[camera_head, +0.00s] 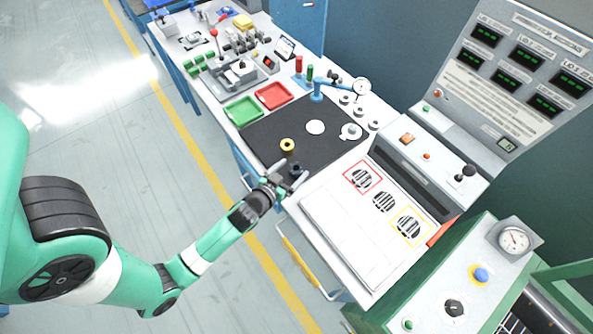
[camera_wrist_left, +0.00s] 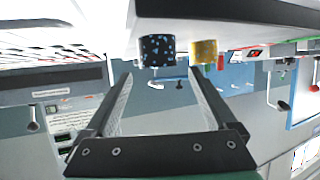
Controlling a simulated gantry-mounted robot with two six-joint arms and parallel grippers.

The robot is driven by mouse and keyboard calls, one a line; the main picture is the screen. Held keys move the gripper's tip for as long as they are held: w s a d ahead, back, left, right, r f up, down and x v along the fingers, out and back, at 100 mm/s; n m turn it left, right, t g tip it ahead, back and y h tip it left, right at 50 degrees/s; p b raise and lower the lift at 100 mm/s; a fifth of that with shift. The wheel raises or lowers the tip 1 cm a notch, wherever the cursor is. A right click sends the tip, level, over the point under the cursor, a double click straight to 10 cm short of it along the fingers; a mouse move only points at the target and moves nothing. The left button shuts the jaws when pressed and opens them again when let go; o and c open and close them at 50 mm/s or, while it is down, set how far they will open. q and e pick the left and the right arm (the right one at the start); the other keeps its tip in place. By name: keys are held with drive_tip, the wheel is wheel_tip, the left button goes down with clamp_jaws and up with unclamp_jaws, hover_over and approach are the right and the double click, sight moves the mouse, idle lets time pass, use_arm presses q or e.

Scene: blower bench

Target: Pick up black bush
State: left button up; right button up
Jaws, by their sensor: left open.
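The black bush (camera_head: 296,169) stands near the front edge of the black mat (camera_head: 262,136), partly hidden by my left gripper (camera_head: 287,178). In the left wrist view the bush (camera_wrist_left: 157,50) is a dark cylinder with light speckles, shown upside down beyond the fingertips. My left gripper (camera_wrist_left: 160,88) is open, with the bush roughly in line with the gap between its two fingers. I cannot tell whether the bush is between the fingertips. My right gripper is not in view.
A yellow bush (camera_head: 287,145) stands behind the black one, and it also shows in the left wrist view (camera_wrist_left: 204,52). A white disc (camera_head: 315,127) lies farther back on the mat. Green (camera_head: 243,110) and red (camera_head: 274,96) trays lie beyond. A white panel (camera_head: 345,232) is at right.

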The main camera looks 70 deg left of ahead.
sight(298, 166)
use_arm(q)
drive_tip(key=shift+w+a+f, duration=0.2)
drive_tip(key=shift+w+a, duration=0.1)
drive_tip(key=shift+w, duration=0.05)
drive_tip(key=shift+w+f, duration=0.1)
drive_tip(key=shift+f, duration=0.1)
drive_tip(key=x, duration=0.2)
drive_tip(key=b+x, duration=0.1)
drive_tip(key=x, duration=0.1)
drive_tip(key=shift+f+b, duration=0.3)
drive_tip(key=shift+f, duration=0.05)
drive_tip(key=shift+w+a+f, duration=0.1)
drive_tip(key=shift+w+a, duration=0.1)
drive_tip(key=shift+w, duration=0.1)
clamp_jaws()
